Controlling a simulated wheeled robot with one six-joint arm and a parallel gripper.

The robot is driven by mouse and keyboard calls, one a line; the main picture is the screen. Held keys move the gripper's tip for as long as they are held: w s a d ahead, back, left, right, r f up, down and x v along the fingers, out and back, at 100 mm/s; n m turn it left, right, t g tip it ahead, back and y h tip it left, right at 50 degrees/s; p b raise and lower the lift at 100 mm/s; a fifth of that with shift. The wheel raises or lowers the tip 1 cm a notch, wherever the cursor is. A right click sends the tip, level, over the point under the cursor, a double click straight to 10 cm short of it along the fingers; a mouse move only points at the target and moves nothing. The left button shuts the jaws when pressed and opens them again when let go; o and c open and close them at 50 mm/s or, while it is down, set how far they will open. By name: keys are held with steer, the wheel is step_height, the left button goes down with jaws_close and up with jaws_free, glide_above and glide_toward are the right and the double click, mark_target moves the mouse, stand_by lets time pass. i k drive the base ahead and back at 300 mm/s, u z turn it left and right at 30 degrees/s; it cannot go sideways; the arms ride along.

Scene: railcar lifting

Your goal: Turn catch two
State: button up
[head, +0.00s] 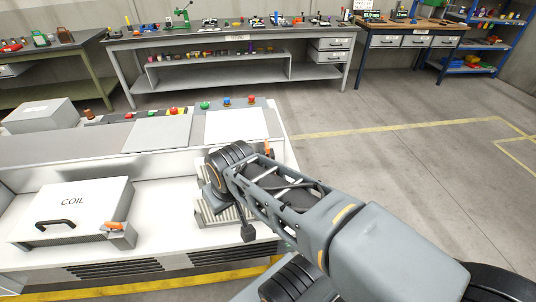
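A white box lid marked COIL (85,203) lies on the left of the white bench, with a black handle (55,225) near its front left corner. An orange catch lever (115,226) sits on a grey block at the lid's front right corner. A second orange piece (268,149) shows just behind my arm, on the right side of the bench. I cannot tell which is catch two. My arm reaches from the lower right to the ribbed grey part right of the lid. My gripper is mostly hidden by my wrist there, and its fingers are not clear.
A raised console (162,134) with several coloured buttons runs behind the lid. A grey box (42,115) stands at its left end. Dark vents (115,269) line the bench front. The floor (395,165) to the right is open, with workbenches along the far wall.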

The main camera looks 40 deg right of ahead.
mark_target(267, 150)
steer(key=u, duration=0.05)
steer(key=k, duration=1.15)
steer(key=z, duration=0.8)
steer(key=i, duration=1.2)
steer(key=u, duration=0.75)
